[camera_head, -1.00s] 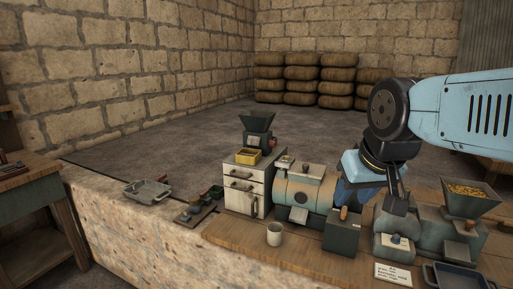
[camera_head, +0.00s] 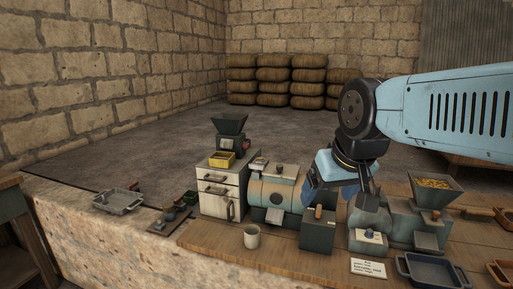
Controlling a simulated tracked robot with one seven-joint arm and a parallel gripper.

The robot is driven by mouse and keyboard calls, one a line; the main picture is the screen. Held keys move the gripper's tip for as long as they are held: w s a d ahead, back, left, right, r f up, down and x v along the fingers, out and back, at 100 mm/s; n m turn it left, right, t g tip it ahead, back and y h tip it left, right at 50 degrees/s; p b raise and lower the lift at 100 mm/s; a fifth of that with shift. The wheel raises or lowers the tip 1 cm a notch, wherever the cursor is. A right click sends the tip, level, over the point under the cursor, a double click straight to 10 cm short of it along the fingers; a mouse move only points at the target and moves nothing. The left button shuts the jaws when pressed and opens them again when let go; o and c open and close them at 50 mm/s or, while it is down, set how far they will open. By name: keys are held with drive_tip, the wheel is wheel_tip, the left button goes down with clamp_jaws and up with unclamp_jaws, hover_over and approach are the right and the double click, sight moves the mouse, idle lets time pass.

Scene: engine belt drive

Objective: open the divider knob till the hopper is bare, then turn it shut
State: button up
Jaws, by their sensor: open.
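A dark green hopper (camera_head: 453,193) stands at the right of the bench, with yellow grain (camera_head: 436,184) showing in its mouth. A machine body (camera_head: 405,222) sits under it, with a small brown knob (camera_head: 435,215) on its front. I cannot tell for sure which is the divider knob. My gripper (camera_head: 367,205) points down over that grey block, left of the hopper. It is open and looks empty; its fingertips are partly unclear against the dark machine.
A blue-grey tray (camera_head: 432,271) and a written card (camera_head: 368,268) lie at the front right.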

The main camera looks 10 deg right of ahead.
drive_tip(key=shift+w+a+r, duration=0.1)
drive_tip(key=shift+w+a, duration=0.05)
drive_tip(key=shift+w, duration=0.2)
drive_tip(key=shift+c, duration=1.4)
drive_tip(key=w+a+m+y, duration=0.1)
drive_tip(key=w, duration=0.3)
drive_tip(key=w+a+m+g+y, duration=0.1)
drive_tip(key=w+a, duration=0.1)
drive_tip(key=w, duration=0.3)
drive_tip(key=w+a+m+y, duration=0.2)
drive_tip(key=w, duration=0.3)
drive_tip(key=shift+a+r, duration=0.1)
drive_tip(key=shift+r, duration=0.25)
drive_tip(key=shift+c, duration=1.3)
drive_tip(key=m+t+y, duration=0.6)
drive_tip(key=m+y, duration=0.1)
drive_tip(key=m, duration=0.6)
approach(246, 145)
drive_tip(key=x, duration=0.5)
drive_tip(key=d+x, duration=0.1)
drive_tip(key=x, duration=0.2)
drive_tip(key=shift+w+a+f, duration=0.1)
drive_tip(key=shift+w+f, duration=0.2)
drive_tip(key=shift+w, duration=0.1)
drive_tip(key=shift+c, duration=0.4)
clamp_jaws()
